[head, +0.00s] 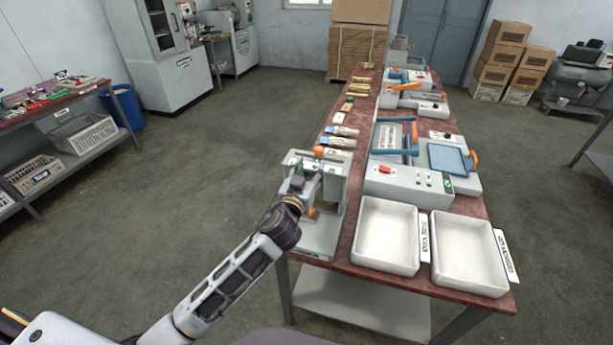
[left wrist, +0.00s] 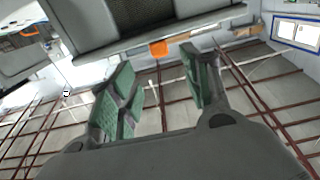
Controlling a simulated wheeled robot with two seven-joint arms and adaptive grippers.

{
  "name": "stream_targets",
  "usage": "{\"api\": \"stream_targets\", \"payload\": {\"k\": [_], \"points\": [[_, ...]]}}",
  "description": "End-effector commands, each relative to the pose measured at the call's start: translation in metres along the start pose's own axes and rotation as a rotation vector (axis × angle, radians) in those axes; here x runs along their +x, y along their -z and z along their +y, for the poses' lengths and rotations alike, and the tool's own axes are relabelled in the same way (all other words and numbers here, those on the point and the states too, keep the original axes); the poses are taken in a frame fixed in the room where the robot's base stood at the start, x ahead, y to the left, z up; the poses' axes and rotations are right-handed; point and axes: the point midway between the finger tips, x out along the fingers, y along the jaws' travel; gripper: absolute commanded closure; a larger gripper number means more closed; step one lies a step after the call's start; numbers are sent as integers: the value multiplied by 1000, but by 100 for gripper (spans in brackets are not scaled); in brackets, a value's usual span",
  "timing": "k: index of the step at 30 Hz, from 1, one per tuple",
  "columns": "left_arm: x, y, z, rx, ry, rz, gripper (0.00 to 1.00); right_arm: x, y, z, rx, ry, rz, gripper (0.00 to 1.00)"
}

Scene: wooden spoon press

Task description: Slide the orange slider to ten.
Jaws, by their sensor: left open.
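A grey press (head: 329,217) stands at the near left corner of the red-brown table. An orange knob (head: 319,152) is at its top, and a small orange piece (head: 310,212), likely the slider, shows low on its front beside my wrist. My left gripper (head: 303,180) is at the front of the press; its fingers are hard to make out there. In the left wrist view its green-padded fingers (left wrist: 158,90) are spread with nothing between them. An orange piece (left wrist: 158,48) shows beyond them, under a grey edge, apart from the pads. No scale number is readable.
Two white trays (head: 358,262) (head: 468,291) sit right of the press on the table (head: 440,287). Behind them stand grey machines with blue frames (head: 405,181). Small packs (head: 338,142) lie along the table's left edge. The floor left of the table is clear.

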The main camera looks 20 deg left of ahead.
Motion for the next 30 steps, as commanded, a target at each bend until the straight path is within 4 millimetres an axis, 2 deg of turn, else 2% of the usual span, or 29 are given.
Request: {"api": "stream_targets", "payload": {"k": [12, 30], "points": [[-24, 0, 0, -1, 0, -1, 52, 0, 0, 0, 0, 0, 0, 60], [-26, 0, 0, -1, 1, -1, 52, 0, 0, 0, 0, 0, 0, 60]]}}
